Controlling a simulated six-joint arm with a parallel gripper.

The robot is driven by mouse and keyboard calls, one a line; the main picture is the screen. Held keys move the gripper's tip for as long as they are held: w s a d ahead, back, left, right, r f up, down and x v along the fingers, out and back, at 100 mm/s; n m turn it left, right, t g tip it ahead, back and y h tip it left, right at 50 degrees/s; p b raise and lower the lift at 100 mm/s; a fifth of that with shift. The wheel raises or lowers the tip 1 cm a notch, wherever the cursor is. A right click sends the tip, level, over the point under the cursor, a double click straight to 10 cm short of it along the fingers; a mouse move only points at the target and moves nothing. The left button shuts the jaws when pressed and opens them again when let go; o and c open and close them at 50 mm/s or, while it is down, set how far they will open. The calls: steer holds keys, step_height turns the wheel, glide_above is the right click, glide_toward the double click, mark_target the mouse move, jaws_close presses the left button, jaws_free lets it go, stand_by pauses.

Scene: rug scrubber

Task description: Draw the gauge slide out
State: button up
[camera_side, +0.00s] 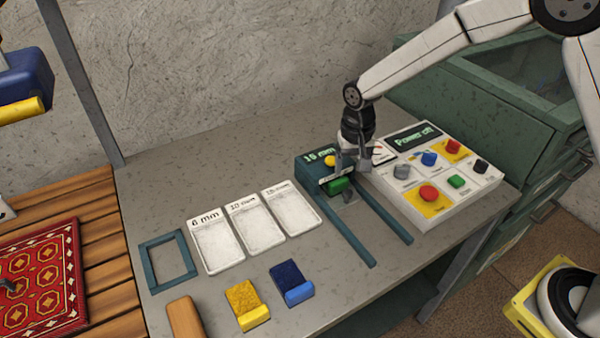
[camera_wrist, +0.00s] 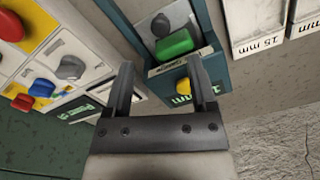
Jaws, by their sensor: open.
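The gauge is a teal housing (camera_side: 313,173) with a lit mm display and a yellow button (camera_side: 329,160). Two teal rails (camera_side: 388,215) run from it toward the table's front edge. A green block (camera_side: 338,186) sits between the rails at the housing's front, with a grey plate (camera_side: 350,197) just before it. My gripper (camera_side: 353,166) points down over the housing, close to the green block. In the wrist view my gripper (camera_wrist: 163,72) is open and empty; the green block (camera_wrist: 176,44) lies just beyond the fingertips, and the yellow button (camera_wrist: 183,85) shows between the fingers.
A white control panel (camera_side: 436,180) with coloured buttons and a "Power off" display stands close right of the gauge. White mm cards (camera_side: 254,220), a teal frame (camera_side: 168,262), and yellow (camera_side: 246,304) and blue (camera_side: 292,283) brush blocks lie left. A red rug (camera_side: 42,280) lies far left.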

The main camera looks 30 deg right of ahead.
mark_target(347, 191)
steer(key=shift+f, duration=0.1)
steer(key=shift+f, duration=3.85)
jaws_close()
steer(key=shift+w, duration=0.1)
